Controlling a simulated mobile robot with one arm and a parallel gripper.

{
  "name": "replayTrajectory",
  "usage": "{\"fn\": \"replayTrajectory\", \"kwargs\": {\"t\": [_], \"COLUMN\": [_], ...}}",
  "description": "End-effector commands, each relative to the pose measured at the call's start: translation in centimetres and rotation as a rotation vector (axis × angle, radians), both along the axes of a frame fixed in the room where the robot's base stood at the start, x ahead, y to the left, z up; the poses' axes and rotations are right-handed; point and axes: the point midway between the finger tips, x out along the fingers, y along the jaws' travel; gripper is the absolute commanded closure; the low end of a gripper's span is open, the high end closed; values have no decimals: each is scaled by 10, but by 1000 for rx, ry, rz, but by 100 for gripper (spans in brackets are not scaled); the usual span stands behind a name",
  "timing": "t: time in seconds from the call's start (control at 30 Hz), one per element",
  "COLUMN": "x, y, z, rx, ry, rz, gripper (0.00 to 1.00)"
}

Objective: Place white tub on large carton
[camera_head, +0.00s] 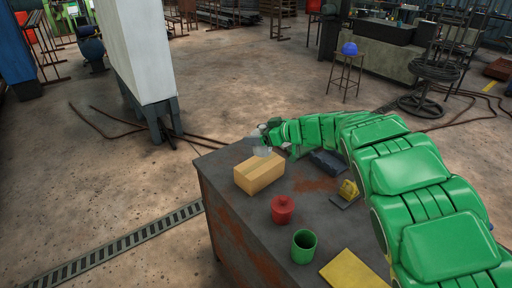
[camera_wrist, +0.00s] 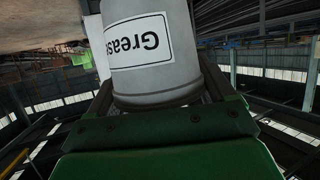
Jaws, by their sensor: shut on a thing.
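The white tub (camera_wrist: 155,60), with a "Grease" label, fills the middle of the wrist view between the two fingers. My gripper (camera_wrist: 158,85) is shut on it. In the head view the tub (camera_head: 261,151) is small and pale, partly hidden by my gripper (camera_head: 265,137). There it appears just over the far part of the large carton's top. The large carton (camera_head: 258,178) is a tan box near the far left part of the table. I cannot tell whether the tub touches the carton or hangs a little above it.
On the dark table (camera_head: 232,210) stand a red canister (camera_head: 283,210) and a green cup (camera_head: 304,247). A yellow flat piece (camera_head: 352,272), a small yellow object (camera_head: 348,189) and a dark object (camera_head: 327,163) lie to the right. My green arm covers the table's right side.

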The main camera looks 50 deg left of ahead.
Motion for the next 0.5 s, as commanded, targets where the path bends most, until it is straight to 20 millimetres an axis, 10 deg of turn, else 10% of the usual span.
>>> {"fn": "replayTrajectory", "kwargs": {"t": [0.5], "x": [18], "y": [30], "z": [-40], "rx": [1], "ry": [2], "rz": [-2], "gripper": [61]}}
